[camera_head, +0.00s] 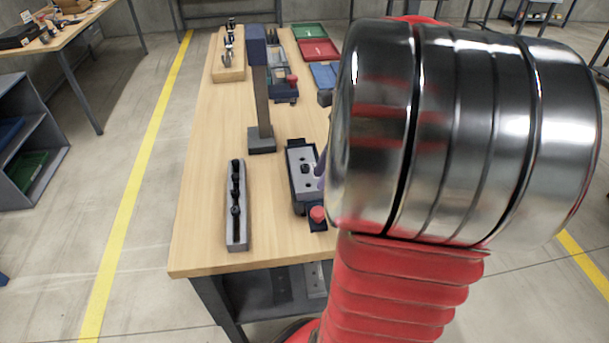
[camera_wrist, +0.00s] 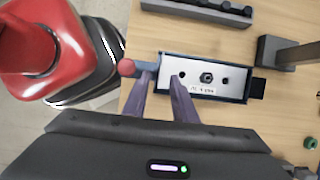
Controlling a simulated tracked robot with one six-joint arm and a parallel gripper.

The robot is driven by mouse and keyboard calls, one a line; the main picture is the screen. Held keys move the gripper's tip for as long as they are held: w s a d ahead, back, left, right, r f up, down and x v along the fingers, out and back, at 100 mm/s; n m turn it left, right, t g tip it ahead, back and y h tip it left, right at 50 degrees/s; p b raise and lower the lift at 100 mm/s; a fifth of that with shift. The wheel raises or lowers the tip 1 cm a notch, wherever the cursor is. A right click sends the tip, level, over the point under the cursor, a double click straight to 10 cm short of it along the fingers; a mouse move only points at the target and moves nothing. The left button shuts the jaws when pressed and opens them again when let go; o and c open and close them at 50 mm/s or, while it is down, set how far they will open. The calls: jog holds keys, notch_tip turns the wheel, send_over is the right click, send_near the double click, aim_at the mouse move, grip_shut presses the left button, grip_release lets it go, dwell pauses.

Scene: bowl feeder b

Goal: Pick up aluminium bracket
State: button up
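A flat silver plate with dark holes and a raised dark fitting in its middle, which looks like the aluminium bracket (camera_wrist: 216,75), lies in a dark blue fixture (camera_wrist: 247,91). A small printed label sits on the plate's near side. In the head view the plate (camera_head: 302,158) lies in the same fixture near the bench's front. My gripper (camera_wrist: 163,76) is open, its two purple-grey fingers apart at the plate's left end. I see nothing held between them. I cannot tell how high the tips are above the plate. In the head view my arm hides most of the gripper.
A red knob (camera_wrist: 126,67) is at the fixture's left end. A grey holder with black parts (camera_head: 237,205) and an upright post (camera_head: 262,100) stand to the left. Red (camera_head: 318,49) and green (camera_head: 309,31) trays lie farther back. Bare wood separates the holder and fixture.

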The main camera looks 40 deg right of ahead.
aim_at(303, 193)
jog(key=shift+x, duration=2.6)
jog(key=shift+w+d, duration=0.1)
jog(key=shift+w, duration=0.05)
jog(key=shift+c, duration=0.6)
grip_shut()
